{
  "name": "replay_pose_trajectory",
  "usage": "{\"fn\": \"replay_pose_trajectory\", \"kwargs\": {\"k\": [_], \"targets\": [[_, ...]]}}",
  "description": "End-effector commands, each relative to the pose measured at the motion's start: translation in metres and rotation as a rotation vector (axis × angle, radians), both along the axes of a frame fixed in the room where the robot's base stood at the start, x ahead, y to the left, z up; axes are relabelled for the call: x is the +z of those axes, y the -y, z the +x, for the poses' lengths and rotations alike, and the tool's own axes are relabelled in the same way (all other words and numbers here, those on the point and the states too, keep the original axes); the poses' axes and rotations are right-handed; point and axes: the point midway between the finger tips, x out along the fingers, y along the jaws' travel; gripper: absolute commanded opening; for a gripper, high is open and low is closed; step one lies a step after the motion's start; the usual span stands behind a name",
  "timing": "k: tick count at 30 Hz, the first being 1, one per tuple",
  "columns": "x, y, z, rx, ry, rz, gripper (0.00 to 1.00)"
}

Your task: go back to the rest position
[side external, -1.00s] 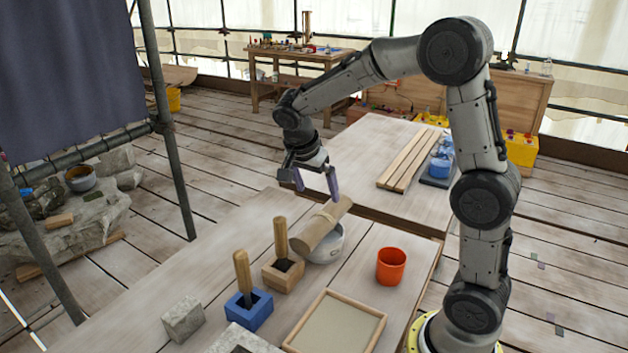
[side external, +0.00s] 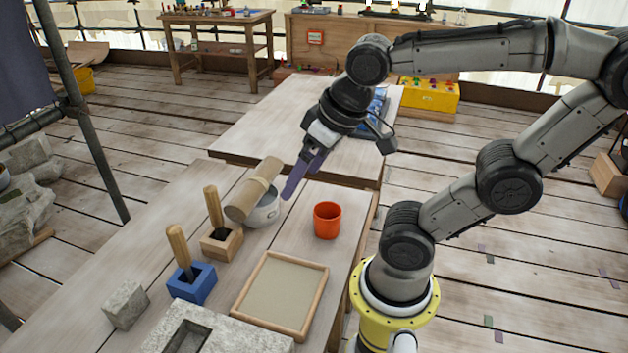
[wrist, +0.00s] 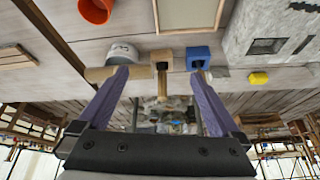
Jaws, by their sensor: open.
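My gripper (side external: 301,181) is open, with its two purple fingers pointing down and left in the side view. Nothing is between the fingers (wrist: 160,74) in the wrist view. The gap between fingers and roll is hard to judge. The wrist view also shows the bowl (wrist: 122,52) and, partly behind the left finger, the roll (wrist: 100,74).
An orange cup (side external: 327,220) stands right of the bowl. A wooden holder (side external: 221,242) and a blue holder (side external: 191,285) carry upright handles. A framed tray (side external: 282,295), stone block (side external: 215,336) and small grey stone (side external: 125,304) are at the front. A second table (side external: 270,125) stands behind.

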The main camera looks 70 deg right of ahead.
Motion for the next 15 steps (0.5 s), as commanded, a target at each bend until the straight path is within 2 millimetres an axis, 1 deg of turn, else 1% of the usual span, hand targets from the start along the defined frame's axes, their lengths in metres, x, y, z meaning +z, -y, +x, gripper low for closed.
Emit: {"fn": "replay_pose_trajectory", "kwargs": {"k": [1, 3, 6, 15], "targets": [[-0.002, -0.004, -0.008, 0.058, 0.021, -0.010, 1.00], [-0.005, -0.008, -0.015, 0.124, 0.040, -0.025, 1.00], [-0.007, -0.010, -0.020, 0.173, 0.053, -0.039, 1.00], [-0.008, -0.011, -0.020, 0.184, 0.054, -0.042, 1.00]]}}
